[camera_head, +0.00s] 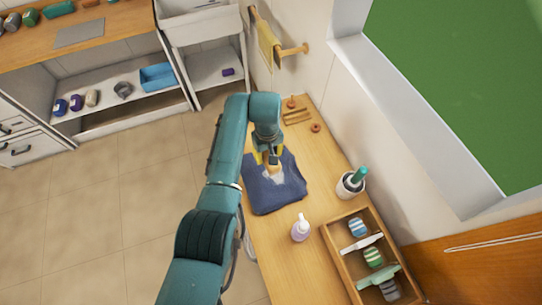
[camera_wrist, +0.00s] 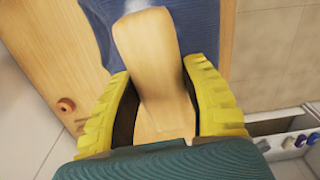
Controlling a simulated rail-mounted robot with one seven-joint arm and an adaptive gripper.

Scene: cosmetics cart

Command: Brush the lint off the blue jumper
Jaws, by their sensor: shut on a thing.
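The blue jumper (camera_head: 272,204) lies spread on the wooden bench, with a whitish lint patch (camera_head: 276,176) on its upper middle. My gripper (camera_head: 268,156) points down over the jumper and is shut on a pale wooden brush (camera_head: 273,169). In the wrist view the brush (camera_wrist: 147,50) sits between the yellow fingers, its flat wooden side towards the camera. The jumper (camera_wrist: 212,25) shows behind it. The brush's end is over or on the jumper; contact cannot be made out. The gripper and brush hide part of the jumper.
To the right of the jumper stand a pump bottle (camera_head: 300,229), a white cup (camera_head: 346,188) holding a green-handled item, and a wooden tray (camera_head: 331,246) of striped rolls. Wooden pegs or slats (camera_head: 297,115) lie at the bench's far end. A wall borders the bench's right side.

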